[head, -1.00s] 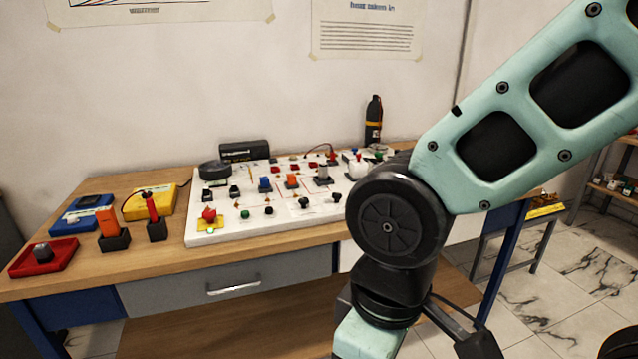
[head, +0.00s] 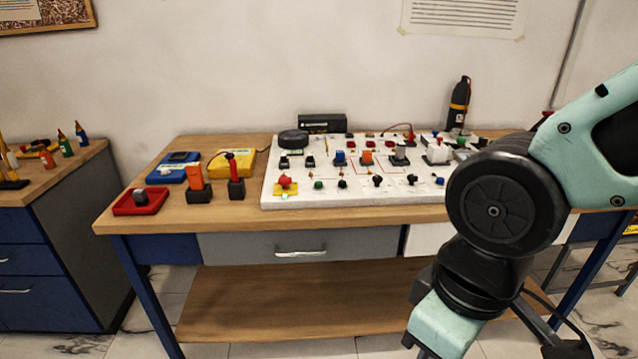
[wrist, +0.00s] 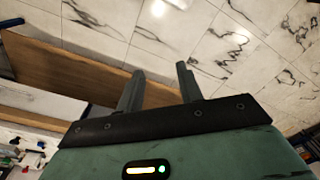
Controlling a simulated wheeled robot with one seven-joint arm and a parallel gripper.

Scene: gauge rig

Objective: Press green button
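A white control panel (head: 390,196) lies on the wooden workbench with rows of small buttons, knobs and switches. A small dark green round button (head: 318,184) is in its front row, left of the middle. Another green part (head: 460,143) shows at the panel's back right; its kind is too small to tell. In the wrist view my gripper (wrist: 159,70) is open, with nothing between its fingers. It is apart from the panel, with the tiled floor and a wooden board beyond it. In the head view my arm covers the panel's right end, and the fingertips are not clear.
A red tray with a knob (head: 140,201), an orange block (head: 196,180) and a red-handled lever (head: 235,177) stand left of the panel. A black bottle (head: 458,104) stands behind. A blue cabinet (head: 50,240) is at left. The workbench's front edge and drawers face me.

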